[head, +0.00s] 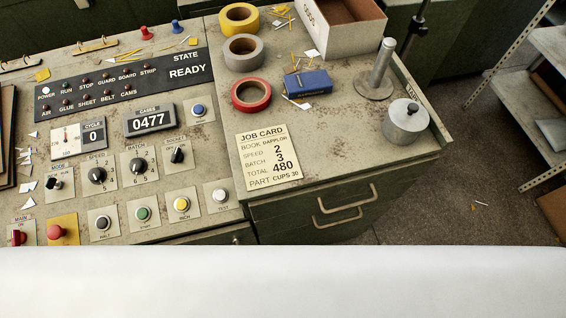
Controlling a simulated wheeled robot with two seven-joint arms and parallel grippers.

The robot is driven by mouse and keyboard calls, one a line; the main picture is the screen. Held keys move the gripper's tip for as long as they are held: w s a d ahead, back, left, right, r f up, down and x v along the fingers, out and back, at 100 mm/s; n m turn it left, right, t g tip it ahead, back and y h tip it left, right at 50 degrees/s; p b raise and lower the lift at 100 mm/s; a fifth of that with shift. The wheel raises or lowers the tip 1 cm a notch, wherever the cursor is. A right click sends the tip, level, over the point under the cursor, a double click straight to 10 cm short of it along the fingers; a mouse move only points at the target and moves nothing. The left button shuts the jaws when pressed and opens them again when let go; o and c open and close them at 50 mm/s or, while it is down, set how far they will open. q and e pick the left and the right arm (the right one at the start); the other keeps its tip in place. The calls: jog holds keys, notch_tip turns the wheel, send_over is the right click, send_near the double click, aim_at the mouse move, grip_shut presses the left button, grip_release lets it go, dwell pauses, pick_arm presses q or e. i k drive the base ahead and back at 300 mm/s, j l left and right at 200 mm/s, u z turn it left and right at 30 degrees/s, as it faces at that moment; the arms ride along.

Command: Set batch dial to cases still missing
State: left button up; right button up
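The batch dial (139,166) is a round black knob on a pale plate, with numbers around it, in the left half of the head view. Its pointer is too small to read surely. The cases counter (151,120) above it reads 0477. The job card (268,157) lies to the right on the worktop and reads speed 2, batch 3, total 480, part cups 30. The state display (188,73) reads READY. Neither of my grippers is in view.
The speed dial (97,175) is left of the batch dial and the socket switch (177,155) right. Push buttons (143,213) line the front, with a red mushroom button (57,231) at left. Tape rolls (251,94), a blue box (306,84) and a metal weight (405,122) stand right.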

aim_at(137, 166)
jog(key=u, duration=1.4)
